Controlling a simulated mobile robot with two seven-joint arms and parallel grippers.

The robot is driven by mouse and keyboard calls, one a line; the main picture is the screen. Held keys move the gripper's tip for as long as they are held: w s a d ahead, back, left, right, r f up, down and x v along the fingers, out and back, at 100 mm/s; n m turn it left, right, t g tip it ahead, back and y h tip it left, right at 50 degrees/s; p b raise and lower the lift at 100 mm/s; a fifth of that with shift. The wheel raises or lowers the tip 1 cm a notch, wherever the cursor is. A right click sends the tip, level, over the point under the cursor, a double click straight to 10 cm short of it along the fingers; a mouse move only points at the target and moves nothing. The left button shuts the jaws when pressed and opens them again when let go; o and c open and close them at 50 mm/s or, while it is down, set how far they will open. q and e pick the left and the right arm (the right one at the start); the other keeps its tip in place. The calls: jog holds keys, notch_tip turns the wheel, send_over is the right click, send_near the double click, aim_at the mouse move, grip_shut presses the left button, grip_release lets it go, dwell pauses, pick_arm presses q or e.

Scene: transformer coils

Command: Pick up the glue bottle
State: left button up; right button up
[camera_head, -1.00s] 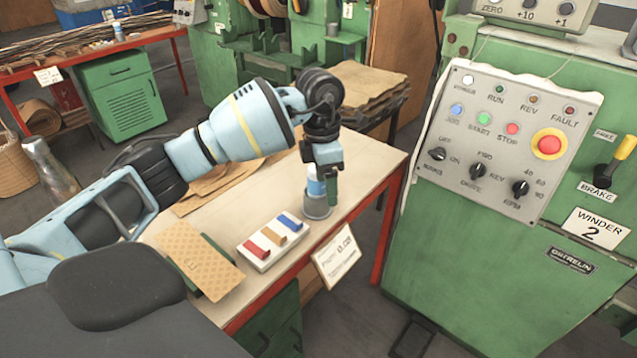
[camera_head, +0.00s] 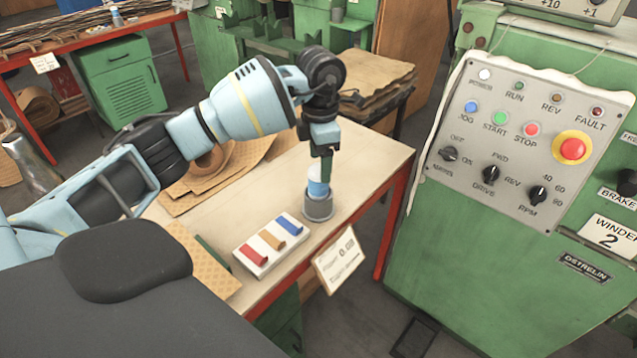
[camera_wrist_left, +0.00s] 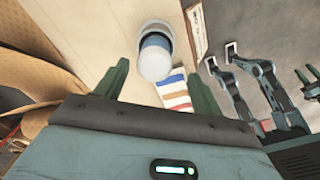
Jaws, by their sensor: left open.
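The glue bottle (camera_head: 317,187) is white with a blue band. It stands upright in a grey round cup (camera_head: 318,208) near the right end of the bench. My left gripper (camera_head: 324,172) points down just above the bottle, its fingers overlapping the bottle's top in the head view. Whether a finger touches the bottle cannot be told. My right gripper is not seen in the head view.
A white tray (camera_head: 240,256) with red, tan and blue blocks lies left of the cup on the bench (camera_head: 352,160). A price card (camera_head: 336,260) hangs at the front edge. The green winder machine (camera_head: 510,260) stands right.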

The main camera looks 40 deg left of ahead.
aim_at(319, 168)
pick_arm(q)
jog(key=shift+w+a+f, duration=0.1)
jog(key=shift+a+f, duration=0.05)
jog(key=shift+f, duration=1.3)
jog(key=shift+w+a+f, duration=0.1)
jog(key=shift+a+f, duration=0.05)
jog(key=shift+f, duration=1.25)
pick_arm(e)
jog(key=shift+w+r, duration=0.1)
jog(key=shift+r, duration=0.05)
pick_arm(q)
jog(key=shift+c, duration=0.5)
jog(key=c, duration=1)
jog(key=shift+r, duration=0.1)
